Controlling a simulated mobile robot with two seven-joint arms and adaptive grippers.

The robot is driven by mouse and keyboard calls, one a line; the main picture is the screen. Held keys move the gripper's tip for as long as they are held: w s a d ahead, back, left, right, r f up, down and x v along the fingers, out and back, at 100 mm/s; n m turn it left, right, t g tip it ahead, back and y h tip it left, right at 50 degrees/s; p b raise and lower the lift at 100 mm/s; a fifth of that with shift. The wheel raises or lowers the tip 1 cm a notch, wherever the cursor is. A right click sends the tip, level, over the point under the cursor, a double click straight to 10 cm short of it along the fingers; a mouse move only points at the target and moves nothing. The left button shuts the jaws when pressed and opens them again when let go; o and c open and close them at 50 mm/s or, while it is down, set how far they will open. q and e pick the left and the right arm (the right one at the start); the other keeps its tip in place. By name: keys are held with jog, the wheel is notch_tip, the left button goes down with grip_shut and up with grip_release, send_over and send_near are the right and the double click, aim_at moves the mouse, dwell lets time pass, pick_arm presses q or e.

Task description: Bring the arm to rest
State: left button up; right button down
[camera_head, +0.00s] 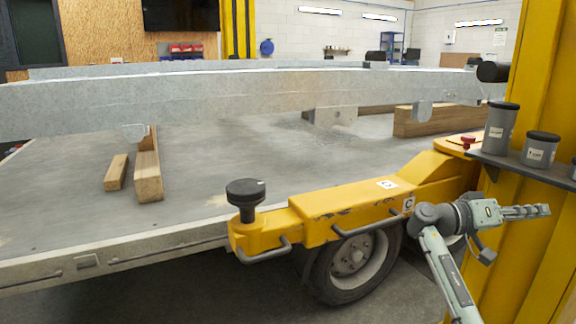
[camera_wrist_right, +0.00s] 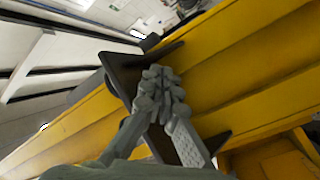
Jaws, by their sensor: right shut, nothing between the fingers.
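My right gripper (camera_head: 526,212) is at the right side of the head view, in front of the yellow column (camera_head: 548,120) and below a dark shelf. Its fingers point to the right and are shut with nothing between them. In the right wrist view the closed fingers (camera_wrist_right: 160,88) lie in front of the dark shelf (camera_wrist_right: 122,72) and the yellow column (camera_wrist_right: 240,60). I cannot tell the exact gap to the shelf. My left gripper is not in view.
The shelf (camera_head: 520,166) holds grey lidded cans (camera_head: 500,128). A yellow lift arm (camera_head: 350,210) with a black round pad (camera_head: 246,196) reaches across above a tyre (camera_head: 350,262). A metal trailer frame (camera_head: 230,98) and wooden blocks (camera_head: 148,172) rest on the grey platform (camera_head: 230,170).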

jog(key=s+d+f+g, duration=0.1)
jog(key=s+d+f, duration=0.1)
jog(key=d, duration=0.2)
jog(key=w+a+f+n+t+y, duration=0.2)
jog(key=w+f+n+t+y, duration=0.45)
jog(key=w+f, duration=0.5)
jog(key=w+a+f+n+t+y, duration=0.6)
jog(key=w+a+y, duration=0.25)
jog(key=a, duration=0.45)
jog(key=s+a+f+g+y, duration=0.15)
jog(key=s+a+f, duration=0.25)
jog(key=s+f, duration=0.6)
jog(key=s+a+f+g, duration=0.25)
jog(key=s+f, duration=0.45)
jog(key=f, duration=0.5)
jog(key=s+a+f+g, duration=0.1)
jog(key=s+f, duration=0.3)
jog(key=s, duration=0.5)
jog(key=s+a+f+g+y, duration=0.1)
jog(key=s+a+f, duration=0.2)
jog(key=s, duration=0.6)
jog(key=s+a+f+g, duration=0.1)
jog(key=s+a+f, duration=0.2)
jog(key=s, duration=0.6)
jog(key=shift+s+a+f, duration=0.2)
jog(key=shift+a+f, duration=0.05)
jog(key=shift+f, duration=0.55)
